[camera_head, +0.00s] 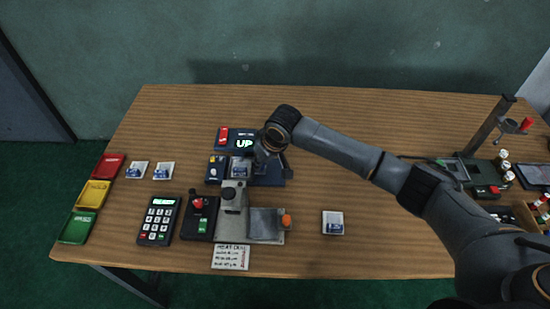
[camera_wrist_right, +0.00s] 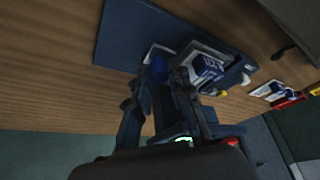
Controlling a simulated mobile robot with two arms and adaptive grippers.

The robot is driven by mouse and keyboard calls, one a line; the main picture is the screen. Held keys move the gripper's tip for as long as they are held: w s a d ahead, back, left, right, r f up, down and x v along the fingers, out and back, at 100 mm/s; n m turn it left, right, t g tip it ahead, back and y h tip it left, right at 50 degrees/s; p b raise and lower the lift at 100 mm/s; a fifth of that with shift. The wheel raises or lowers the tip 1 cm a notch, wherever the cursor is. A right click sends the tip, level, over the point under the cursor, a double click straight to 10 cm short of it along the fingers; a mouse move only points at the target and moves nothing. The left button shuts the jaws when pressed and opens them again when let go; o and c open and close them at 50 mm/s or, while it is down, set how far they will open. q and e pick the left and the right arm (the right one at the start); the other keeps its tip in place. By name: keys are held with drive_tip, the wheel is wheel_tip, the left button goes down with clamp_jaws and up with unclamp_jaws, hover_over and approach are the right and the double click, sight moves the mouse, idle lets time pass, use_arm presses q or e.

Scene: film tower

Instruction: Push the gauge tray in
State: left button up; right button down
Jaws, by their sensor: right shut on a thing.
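The dark blue gauge (camera_head: 268,181) stands left of the table's middle, with a lit display (camera_head: 244,143) reading "UP". A white and blue cartridge (camera_head: 240,168) lies at it, just left of my right gripper; it also shows in the right wrist view (camera_wrist_right: 206,68). My right gripper (camera_head: 264,162) is low over the gauge. In the right wrist view my right gripper (camera_wrist_right: 160,75) is shut on a blue piece (camera_wrist_right: 158,68) with a pale edge. I cannot tell whether this is part of the tray. The gripper hides much of the tray. My left gripper is not in view.
A grey press (camera_head: 232,205) with an orange knob (camera_head: 287,221) stands in front of the gauge. A keypad (camera_head: 158,221) and red, yellow and green trays (camera_head: 93,194) are left. A loose cartridge (camera_head: 333,222) lies right. A stand (camera_head: 487,130) is far right.

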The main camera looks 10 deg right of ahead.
drive_tip(key=shift+a, duration=0.2)
drive_tip(key=c, duration=1.6)
unclamp_jaws()
drive_tip(key=shift+r, duration=0.1)
drive_tip(key=o, duration=0.4)
drive_tip(key=shift+w+a, duration=0.1)
drive_tip(key=v, duration=1.1)
drive_tip(key=shift+s+r, duration=0.25)
drive_tip(key=shift+r, duration=0.1)
drive_tip(key=shift+f, duration=0.1)
